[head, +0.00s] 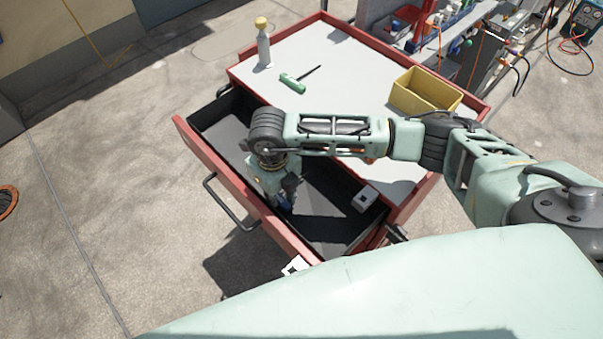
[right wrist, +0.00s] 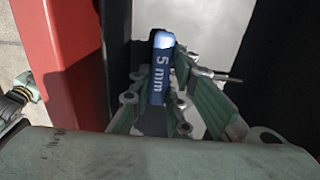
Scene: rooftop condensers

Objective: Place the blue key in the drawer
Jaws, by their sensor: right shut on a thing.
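The blue key, marked "5 mm", shows in the right wrist view (right wrist: 160,75) between my right gripper's fingers (right wrist: 172,100). In the head view my right gripper (head: 284,196) points down into the open drawer (head: 335,205) and is shut on the key. Only a small dark blue bit of the key shows there. The drawer is pulled out of a red cart and has a dark inside and a red front. I cannot tell whether the key touches the drawer bottom. My left gripper is not in view.
On the cart top (head: 345,70) are a bottle with a yellow cap (head: 263,45), a green-handled screwdriver (head: 293,83) and a yellow bin (head: 425,92). A small grey box (head: 364,199) sits at the drawer's right end. The drawer's red front (right wrist: 75,60) is close beside the gripper.

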